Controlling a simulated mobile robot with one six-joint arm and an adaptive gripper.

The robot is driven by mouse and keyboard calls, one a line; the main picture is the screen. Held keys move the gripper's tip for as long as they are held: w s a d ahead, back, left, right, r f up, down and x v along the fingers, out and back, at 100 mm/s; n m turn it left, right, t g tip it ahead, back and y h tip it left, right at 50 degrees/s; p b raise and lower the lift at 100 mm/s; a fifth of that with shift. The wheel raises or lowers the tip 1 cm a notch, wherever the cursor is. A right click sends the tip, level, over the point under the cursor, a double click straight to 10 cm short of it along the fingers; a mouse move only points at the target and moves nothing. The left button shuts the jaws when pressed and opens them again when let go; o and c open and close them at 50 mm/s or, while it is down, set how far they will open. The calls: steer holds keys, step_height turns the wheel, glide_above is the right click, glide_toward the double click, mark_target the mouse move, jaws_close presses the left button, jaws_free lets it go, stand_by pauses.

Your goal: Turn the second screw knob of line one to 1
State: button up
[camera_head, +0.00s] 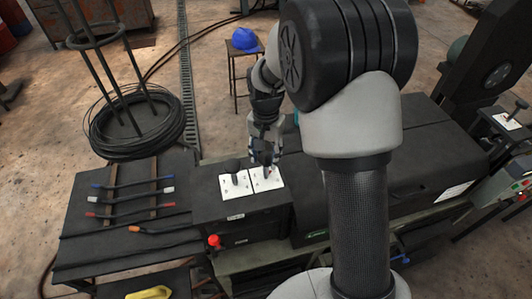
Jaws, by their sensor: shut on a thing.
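A dark control box (255,212) carries two white panels side by side. The left white panel (229,192) has a dark knob (234,179) standing on it. The right white panel (273,184) lies under my gripper (266,163). My gripper points down at this panel and is shut on a knob there. The fingers hide most of that knob, so its setting cannot be read. The marks on both panels are too small to read.
A red button (214,240) sits at the box's front left. A dark table (90,230) on the left bears several coloured-handled tools. A wire coil (135,120) on a stand is behind it. A stool with a blue helmet (245,39) stands at the back.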

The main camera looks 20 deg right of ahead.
steer(key=n+p, duration=0.1)
steer(key=n, duration=0.5)
steer(key=shift+p, duration=0.3)
steer(key=n+p, duration=0.1)
steer(key=n, duration=0.4)
steer(key=shift+n, duration=0.3)
steer(key=n, duration=0.5)
steer(key=shift+p, duration=0.4)
steer(key=n, duration=0.5)
steer(key=shift+n, duration=0.4)
steer(key=o, duration=1)
steer(key=shift+o, duration=0.2)
